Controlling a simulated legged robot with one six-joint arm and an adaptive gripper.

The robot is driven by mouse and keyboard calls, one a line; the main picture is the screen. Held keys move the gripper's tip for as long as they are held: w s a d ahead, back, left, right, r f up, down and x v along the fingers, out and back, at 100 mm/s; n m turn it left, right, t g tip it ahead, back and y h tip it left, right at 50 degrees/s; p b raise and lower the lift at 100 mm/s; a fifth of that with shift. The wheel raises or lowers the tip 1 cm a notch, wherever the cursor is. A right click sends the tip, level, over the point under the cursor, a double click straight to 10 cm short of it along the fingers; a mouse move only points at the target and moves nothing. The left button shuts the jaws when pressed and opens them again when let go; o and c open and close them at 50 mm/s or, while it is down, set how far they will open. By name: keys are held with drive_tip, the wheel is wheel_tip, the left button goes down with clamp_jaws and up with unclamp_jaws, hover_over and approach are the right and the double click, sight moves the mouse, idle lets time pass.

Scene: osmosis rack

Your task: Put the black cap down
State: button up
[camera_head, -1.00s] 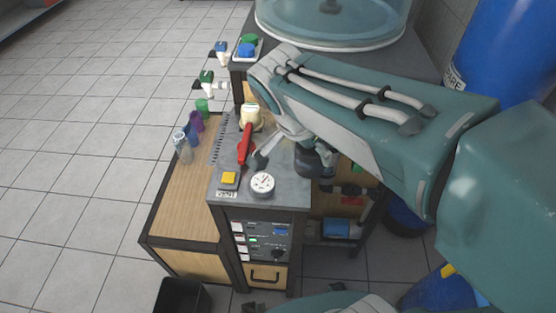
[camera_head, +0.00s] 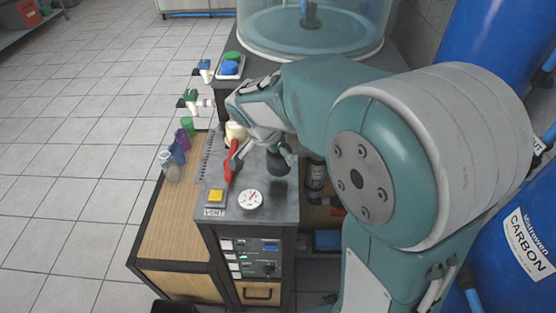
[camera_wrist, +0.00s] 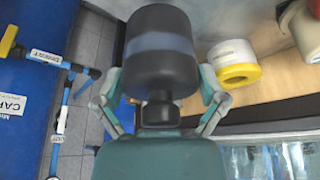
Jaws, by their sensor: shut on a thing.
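The black cap (camera_head: 278,163) is held in my gripper (camera_head: 272,146), over the right part of the grey cabinet top. In the wrist view the black cap (camera_wrist: 160,75) is a dark cylinder with a paler grey band, filling the space between the fingers of my gripper (camera_wrist: 160,95). My gripper is shut on it. I cannot tell for sure whether its lower end touches the surface.
The grey cabinet top (camera_head: 270,205) carries a red lever (camera_head: 229,165), a yellow button (camera_head: 215,196) and a white gauge (camera_head: 250,200). Several coloured bottles (camera_head: 178,150) stand on the lower wooden surface at left. A large clear vessel (camera_head: 310,30) stands behind.

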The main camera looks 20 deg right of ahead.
sight(278, 161)
drive_tip(key=shift+w+f, duration=0.4)
drive_tip(key=shift+f, duration=1.65)
drive_tip(key=o, duration=0.8)
drive_tip(key=shift+f, duration=0.1)
drive_tip(key=v, duration=1.2)
drive_tip(key=s+d+n+t+y, duration=0.1)
drive_tip(key=s+n, duration=0.3)
drive_tip(key=s, duration=0.2)
drive_tip(key=s+d+r+n+t+y, duration=0.1)
drive_tip(key=s+d+n, duration=0.1)
drive_tip(key=s+n, duration=0.2)
drive_tip(key=s+d+r+n+t+y, duration=0.1)
drive_tip(key=s+n, duration=0.3)
drive_tip(key=s, duration=0.5)
drive_tip(key=shift+d+r+n+t+y, duration=0.15)
drive_tip(key=shift+n+t+y, duration=0.15)
drive_tip(key=shift+y, duration=0.3)
